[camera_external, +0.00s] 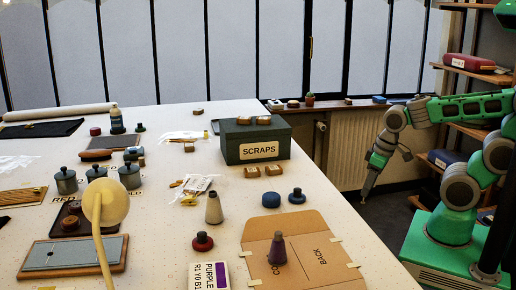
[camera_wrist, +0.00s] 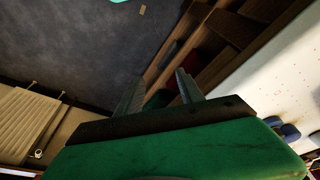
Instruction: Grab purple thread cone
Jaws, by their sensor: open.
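A purple thread cone (camera_external: 277,250) stands upright on an open brown cardboard folder (camera_external: 300,224) near the front right of the table. My gripper (camera_external: 365,198) hangs off the table's right side, pointing down, apart from the cone. In the wrist view my gripper (camera_wrist: 159,92) shows its two fingers spread with nothing between them. The purple cone is not visible in the wrist view.
A cream cone (camera_external: 213,208), a red spool (camera_external: 203,242) and a blue round piece (camera_external: 269,198) stand near the folder. A dark SCRAPS box (camera_external: 236,142) is behind. A lamp (camera_external: 106,202) rises at front left. Shelves (camera_external: 467,74) and a radiator (camera_external: 352,146) stand beyond.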

